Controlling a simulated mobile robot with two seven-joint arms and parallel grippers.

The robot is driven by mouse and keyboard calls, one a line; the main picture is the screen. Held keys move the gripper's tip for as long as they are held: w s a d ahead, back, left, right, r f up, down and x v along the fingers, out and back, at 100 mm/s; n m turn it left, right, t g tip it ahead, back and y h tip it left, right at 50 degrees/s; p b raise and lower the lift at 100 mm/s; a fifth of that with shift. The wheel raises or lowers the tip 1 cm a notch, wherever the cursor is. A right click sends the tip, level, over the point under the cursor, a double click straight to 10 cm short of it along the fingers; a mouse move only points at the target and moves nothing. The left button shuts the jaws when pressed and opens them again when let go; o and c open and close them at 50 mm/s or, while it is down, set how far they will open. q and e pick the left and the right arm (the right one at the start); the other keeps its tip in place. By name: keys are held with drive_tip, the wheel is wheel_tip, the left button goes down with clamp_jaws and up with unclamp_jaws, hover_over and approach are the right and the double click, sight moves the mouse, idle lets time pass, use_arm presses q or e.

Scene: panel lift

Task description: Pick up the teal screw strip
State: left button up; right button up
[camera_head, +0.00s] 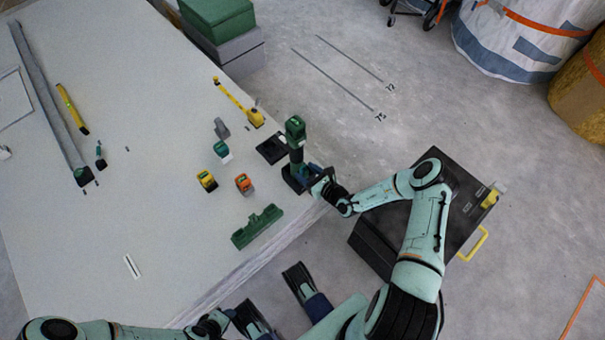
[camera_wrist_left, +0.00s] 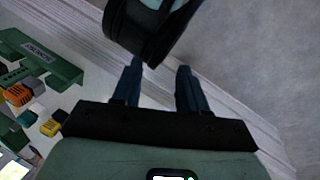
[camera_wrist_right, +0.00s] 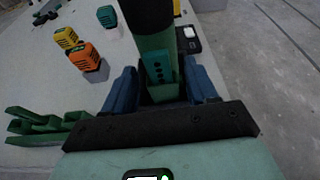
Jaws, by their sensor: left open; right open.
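A small teal block with dark stripes, which looks like the teal screw strip (camera_head: 222,149), stands on the worktable (camera_head: 130,190); it also shows at the top of the right wrist view (camera_wrist_right: 107,16). My right gripper (camera_head: 306,172) is open by the table's edge, right of the block and apart from it. In the right wrist view, its fingers (camera_wrist_right: 163,78) stand on either side of a green driver tool (camera_head: 295,135), whose lower part carries a teal plate with dark dots (camera_wrist_right: 158,70). My left gripper (camera_wrist_left: 160,75) is open and empty near the table's edge, away from the blocks.
Yellow (camera_head: 207,180) and orange (camera_head: 243,183) blocks stand near the teal one. A green rack (camera_head: 257,226) lies by the front edge. A black case (camera_head: 375,245) stands right of the table.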

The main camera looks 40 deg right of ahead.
clamp_jaws()
drive_tip(key=shift+r, duration=0.1)
drive_tip(key=shift+r+p, duration=0.3)
drive_tip(key=shift+r, duration=0.25)
drive_tip(key=r+p, duration=0.1)
drive_tip(key=r, duration=0.3)
drive_tip(key=r+p, duration=0.1)
drive_tip(key=r, duration=0.1)
drive_tip(key=shift+s+r+p, duration=0.1)
drive_tip(key=shift+s+p, duration=0.2)
use_arm(q)
drive_tip(key=s+d+r+g+p, duration=0.2)
drive_tip(key=s+r, duration=0.3)
drive_tip(key=shift+s+d+r+h, duration=0.2)
drive_tip(key=shift+s+r+h, duration=0.1)
drive_tip(key=shift+s+h, duration=0.1)
use_arm(e)
drive_tip(key=s+d, duration=0.1)
drive_tip(key=s, duration=1.6)
drive_tip(key=shift+s+d+f, duration=0.2)
drive_tip(key=shift+d, duration=0.05)
use_arm(q)
drive_tip(key=shift+r, duration=0.15)
use_arm(e)
drive_tip(key=shift+r, duration=0.1)
